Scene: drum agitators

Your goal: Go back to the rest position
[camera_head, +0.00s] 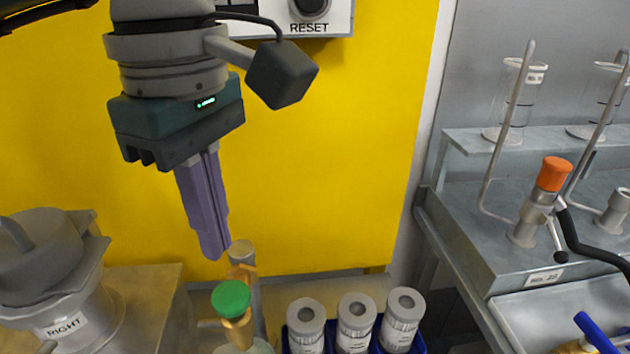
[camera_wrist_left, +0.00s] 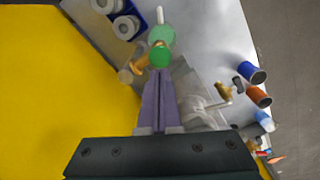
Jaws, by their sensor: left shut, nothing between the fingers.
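My left gripper (camera_head: 215,258) hangs at the upper left of the head view, in front of the yellow panel (camera_head: 340,160). Its two purple fingers are together, with nothing between them. It also shows in the left wrist view (camera_wrist_left: 159,74), pointing toward a green knob. My right gripper is not in view.
A grey lidded vessel labelled RIGHT (camera_head: 60,270) stands at left. Several grey-capped containers sit in a blue rack (camera_head: 418,346). A RESET button box (camera_head: 330,20) is above. At right, a metal bench (camera_head: 470,225) carries an orange-capped valve (camera_head: 553,174) and glass cylinders (camera_head: 515,95).

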